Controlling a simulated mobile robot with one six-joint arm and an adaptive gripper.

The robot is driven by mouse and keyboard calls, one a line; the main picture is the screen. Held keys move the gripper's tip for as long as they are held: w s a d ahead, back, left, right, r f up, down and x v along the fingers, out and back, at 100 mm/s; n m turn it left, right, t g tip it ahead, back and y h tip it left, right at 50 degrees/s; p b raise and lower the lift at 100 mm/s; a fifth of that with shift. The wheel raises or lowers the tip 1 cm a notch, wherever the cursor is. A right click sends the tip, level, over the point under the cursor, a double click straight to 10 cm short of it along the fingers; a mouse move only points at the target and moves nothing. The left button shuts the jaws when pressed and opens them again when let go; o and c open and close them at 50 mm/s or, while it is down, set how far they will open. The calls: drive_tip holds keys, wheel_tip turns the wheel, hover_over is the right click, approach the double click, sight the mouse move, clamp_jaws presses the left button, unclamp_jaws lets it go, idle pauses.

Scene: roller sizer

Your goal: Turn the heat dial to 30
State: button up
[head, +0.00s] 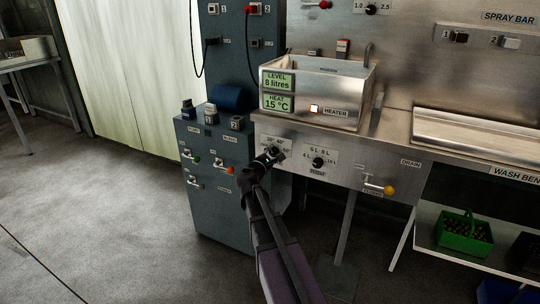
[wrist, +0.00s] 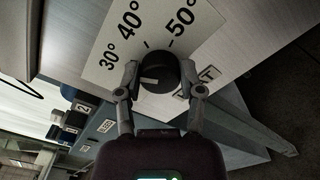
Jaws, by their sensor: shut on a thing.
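The heat dial (wrist: 158,72) is a round black knob on a pale plate marked 30°, 40° and 50°. A white line on the knob points left in the wrist view, below the 30° mark. My gripper (head: 270,156) is shut on the dial, with one finger on each side of it in the wrist view. In the head view the gripper covers most of the dial. The heat display (head: 277,102) on the sink tank reads 15 °C. The level display (head: 277,81) reads 8 litres.
A second black dial (head: 318,162) with litre marks sits just right of my gripper. A blue-grey cabinet (head: 215,195) with small levers stands close on the left. The lit heater switch (head: 314,108) is above.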

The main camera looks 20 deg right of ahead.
drive_tip(key=shift+d, duration=0.15)
drive_tip(key=o, duration=1.2)
drive_tip(key=shift+c, duration=0.2)
drive_tip(key=v, duration=1.2)
drive_tip(key=shift+f, duration=0.1)
